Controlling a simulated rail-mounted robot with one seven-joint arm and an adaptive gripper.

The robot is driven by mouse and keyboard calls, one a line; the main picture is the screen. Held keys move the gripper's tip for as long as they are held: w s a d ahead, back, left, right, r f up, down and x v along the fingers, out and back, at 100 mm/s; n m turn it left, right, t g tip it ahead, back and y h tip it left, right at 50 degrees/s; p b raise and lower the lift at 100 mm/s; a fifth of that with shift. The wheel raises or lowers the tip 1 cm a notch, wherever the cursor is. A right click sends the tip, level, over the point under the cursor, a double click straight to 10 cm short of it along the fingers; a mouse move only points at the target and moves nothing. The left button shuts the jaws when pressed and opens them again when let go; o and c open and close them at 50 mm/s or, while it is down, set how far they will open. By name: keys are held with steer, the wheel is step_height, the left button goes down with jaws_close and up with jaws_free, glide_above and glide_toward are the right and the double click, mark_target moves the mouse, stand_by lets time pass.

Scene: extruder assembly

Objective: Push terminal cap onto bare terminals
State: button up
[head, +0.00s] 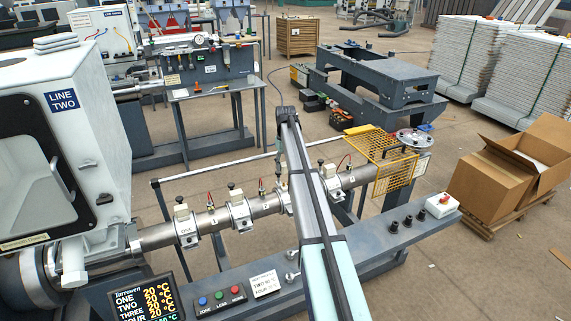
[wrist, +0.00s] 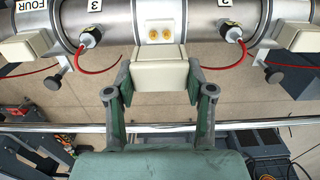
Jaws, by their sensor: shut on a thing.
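My gripper (wrist: 159,82) is shut on a cream, box-shaped terminal cap (wrist: 160,70), one finger on each side. Two brass terminals (wrist: 160,36) show bare on a metal heater band of the barrel, just beyond the cap in the wrist view. The cap's far edge lies close to the terminals, but I cannot tell whether it touches the band. In the head view my arm hides most of this spot, and the cap cannot be made out there.
Capped bands flank the spot, with a cream cap at left (wrist: 22,47) and at right (wrist: 300,35). Sensors with red leads (wrist: 90,37) and black knobs (wrist: 60,78) stand close by. A rail (wrist: 255,125) runs alongside. A yellow mesh guard (head: 392,165) stands at right.

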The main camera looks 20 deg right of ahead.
steer(key=shift+f+b, duration=0.95)
steer(key=shift+f, duration=1.85)
steer(key=shift+f+b, duration=0.35)
steer(key=shift+f, duration=0.7)
steer(key=o, duration=1.2)
step_height(320, 180, up, 12)
steer(key=shift+r, duration=0.1)
